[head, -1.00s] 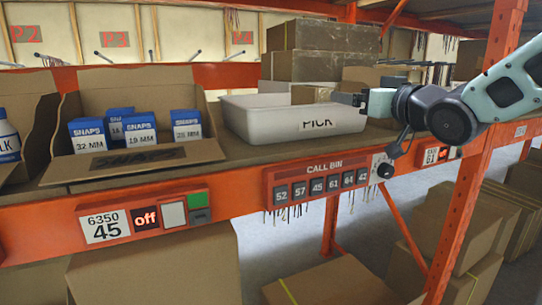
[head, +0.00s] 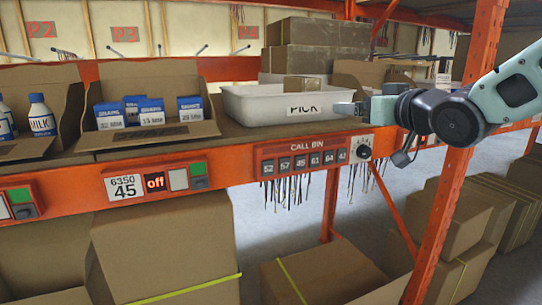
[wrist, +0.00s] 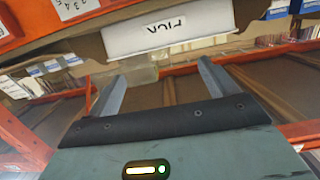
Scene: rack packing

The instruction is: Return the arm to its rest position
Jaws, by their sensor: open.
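My gripper (head: 346,108) is at the right end of the white PICK bin (head: 262,108) in the head view, at about the height of its rim. In the wrist view its two fingers (wrist: 157,90) stand apart with nothing between them. The bin shows beyond the fingertips in the wrist view (wrist: 158,34), its label upside down. My arm reaches in from the right, in front of an orange upright.
Brown boxes (head: 165,240) fill the space below.

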